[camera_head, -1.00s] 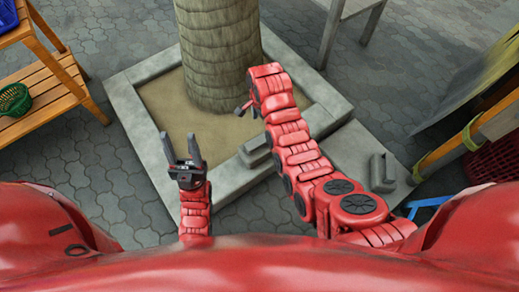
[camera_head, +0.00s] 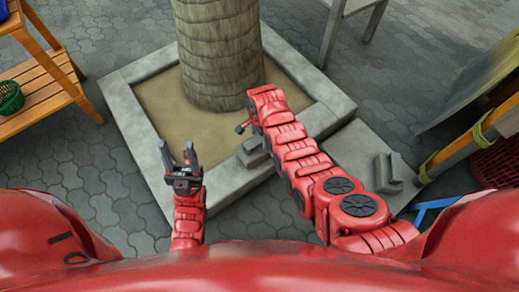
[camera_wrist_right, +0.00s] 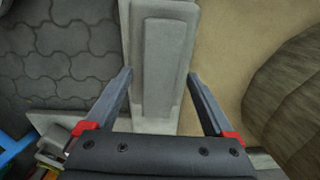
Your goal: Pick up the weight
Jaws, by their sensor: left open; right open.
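A grey rectangular block (camera_head: 252,152), which seems to be the weight, lies on the near rim of the square planter. In the right wrist view the block (camera_wrist_right: 163,62) is ahead of and between my right fingers, its near end close to the fingertips. My right gripper (camera_wrist_right: 158,85) is open and empty. In the head view my right gripper (camera_head: 243,127) is mostly hidden by its own wrist, above the planter near the block.
A tree trunk (camera_head: 220,55) rises from the sand inside the stone planter (camera_head: 130,115). A grey stone piece (camera_head: 386,172) sits on a slab to the right. A wooden shelf (camera_head: 45,95) with a green basket (camera_head: 10,97) stands left. Paving between shelf and planter is clear.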

